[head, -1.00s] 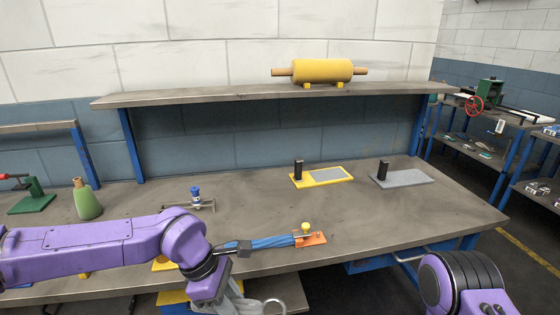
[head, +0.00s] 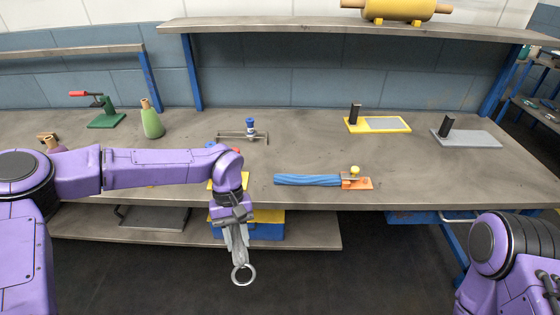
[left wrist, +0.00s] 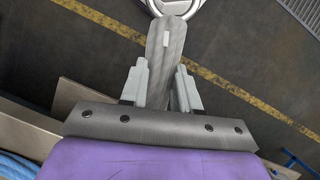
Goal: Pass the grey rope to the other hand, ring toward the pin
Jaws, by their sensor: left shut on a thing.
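My left gripper (head: 232,220) is shut on the grey rope (head: 238,244), in front of the table's front edge. The rope hangs down from the fingers and ends in a metal ring (head: 244,274). In the left wrist view the rope (left wrist: 166,50) lies between the two fingers, with the ring (left wrist: 174,6) cut off at the top edge. Two plates each carry a black upright pin: a yellow plate (head: 398,125) and a grey plate (head: 480,138), both at the right of the table. My right arm shows at the lower right; its gripper is out of view.
A green bottle (head: 152,122), a green stand (head: 106,118) and a blue-topped fixture (head: 250,128) stand further back. A blue and yellow box (head: 262,228) is on the lower shelf.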

